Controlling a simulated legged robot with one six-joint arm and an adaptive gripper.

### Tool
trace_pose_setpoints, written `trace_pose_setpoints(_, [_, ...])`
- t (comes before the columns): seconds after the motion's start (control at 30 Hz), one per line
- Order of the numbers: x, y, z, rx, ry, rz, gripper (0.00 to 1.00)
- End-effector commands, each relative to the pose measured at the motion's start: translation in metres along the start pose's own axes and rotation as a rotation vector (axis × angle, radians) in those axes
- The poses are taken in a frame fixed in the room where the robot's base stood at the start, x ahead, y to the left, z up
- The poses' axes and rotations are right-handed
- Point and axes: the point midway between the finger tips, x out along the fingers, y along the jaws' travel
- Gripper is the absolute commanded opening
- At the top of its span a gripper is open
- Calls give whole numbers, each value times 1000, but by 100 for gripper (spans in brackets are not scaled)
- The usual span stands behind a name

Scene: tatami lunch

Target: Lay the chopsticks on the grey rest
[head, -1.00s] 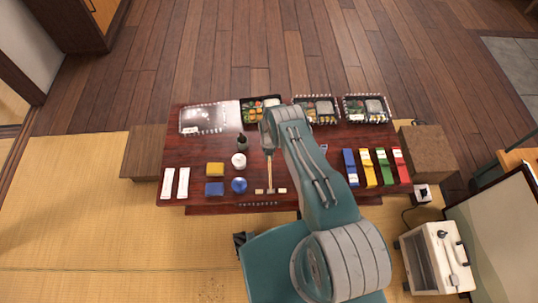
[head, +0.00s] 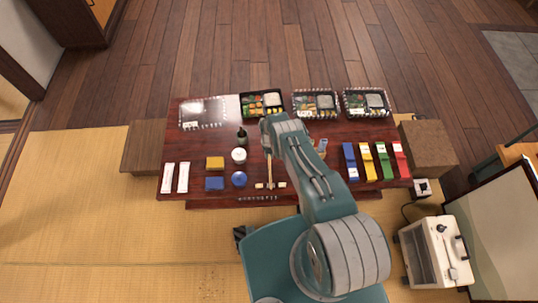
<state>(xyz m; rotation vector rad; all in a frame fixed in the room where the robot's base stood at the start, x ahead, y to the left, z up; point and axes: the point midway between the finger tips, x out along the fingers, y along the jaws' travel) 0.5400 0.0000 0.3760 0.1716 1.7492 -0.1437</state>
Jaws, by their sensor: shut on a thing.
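The chopsticks (head: 269,171) show as a thin tan length pointing toward the table's front edge, below the end of my arm. My gripper (head: 267,146) is at their far end, shut on them; its fingers are small and partly hidden by my wrist. The near end of the chopsticks is between two small pale blocks, a left one (head: 259,186) and a right one (head: 282,185). I cannot make out which small piece is the grey rest, or whether the chopsticks touch anything there.

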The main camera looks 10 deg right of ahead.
Motion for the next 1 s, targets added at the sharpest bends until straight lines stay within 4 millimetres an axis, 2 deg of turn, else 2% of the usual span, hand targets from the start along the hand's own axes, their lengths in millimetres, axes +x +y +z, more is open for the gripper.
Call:
trace_pose_setpoints(0.13, [0,0,0,0,0,0,0])
trace_pose_setpoints(0.2, [0,0,0,0,0,0,36])
trace_pose_setpoints(0.23, [0,0,0,0,0,0,50])
trace_pose_setpoints(0.27, [0,0,0,0,0,0,54])
trace_pose_setpoints(0.53, [0,0,0,0,0,0,54])
trace_pose_setpoints(0.57, [0,0,0,0,0,0,63])
trace_pose_setpoints(0.6, [0,0,0,0,0,0,78])
trace_pose_setpoints(0.67, [0,0,0,0,0,0,88])
trace_pose_setpoints(1.0, [0,0,0,0,0,0,88])
